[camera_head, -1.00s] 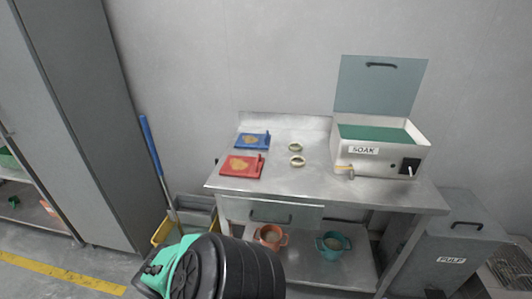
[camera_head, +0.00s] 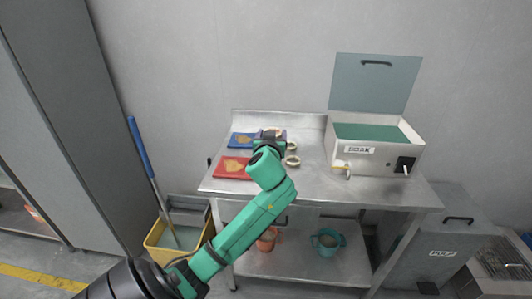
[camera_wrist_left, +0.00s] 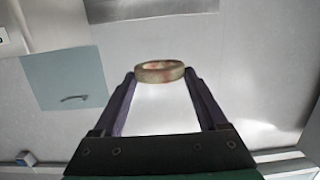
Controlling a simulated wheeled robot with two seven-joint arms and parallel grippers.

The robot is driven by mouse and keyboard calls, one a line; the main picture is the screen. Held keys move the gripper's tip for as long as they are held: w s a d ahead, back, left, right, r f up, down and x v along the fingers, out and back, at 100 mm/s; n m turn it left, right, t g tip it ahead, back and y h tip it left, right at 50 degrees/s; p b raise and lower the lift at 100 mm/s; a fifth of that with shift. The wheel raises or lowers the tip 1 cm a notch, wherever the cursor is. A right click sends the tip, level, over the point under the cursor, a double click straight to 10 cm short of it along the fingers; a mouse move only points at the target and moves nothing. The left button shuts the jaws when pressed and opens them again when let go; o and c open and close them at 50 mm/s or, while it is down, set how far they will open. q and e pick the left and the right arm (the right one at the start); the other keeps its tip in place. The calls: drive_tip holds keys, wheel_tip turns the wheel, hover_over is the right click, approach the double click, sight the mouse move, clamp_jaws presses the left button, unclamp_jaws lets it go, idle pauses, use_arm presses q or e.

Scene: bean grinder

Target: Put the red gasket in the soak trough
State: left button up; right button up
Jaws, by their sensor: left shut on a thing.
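My left gripper (camera_head: 270,135) is over the back left of the steel table, by the blue tray. In the left wrist view its fingers (camera_wrist_left: 160,78) are shut on a ring (camera_wrist_left: 160,72), olive-tan with reddish patches, held at the fingertips. It looks like the red gasket with a coating. The soak trough (camera_head: 350,163), a pale box labelled SOAK, stands at the table's right with its teal lid (camera_head: 375,85) raised and a green inside (camera_head: 370,132). The lid also shows in the left wrist view (camera_wrist_left: 65,65). My right gripper is not in view.
Two pale greenish rings (camera_head: 292,161) lie on the table right of the gripper. A blue tray (camera_head: 236,140) and a red tray (camera_head: 228,170) are at the left. The trough has a tap and a switch in front. Bare table lies between rings and trough.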

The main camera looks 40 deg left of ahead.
use_arm(q)
drive_tip(key=f+b, duration=0.1)
drive_tip(key=f, duration=0.4)
drive_tip(key=a+f+b, duration=0.1)
drive_tip(key=f, duration=0.5)
drive_tip(key=w+f+b, duration=0.1)
drive_tip(key=f, duration=0.5)
drive_tip(key=shift+a+f, duration=0.1)
drive_tip(key=shift+a, duration=0.15)
drive_tip(key=shift+f, duration=0.2)
drive_tip(key=shift+f+b, duration=0.2)
drive_tip(key=shift+b, duration=0.15)
drive_tip(key=o, duration=1.2)
drive_tip(key=shift+r, duration=0.1)
drive_tip(key=shift+o, duration=0.2)
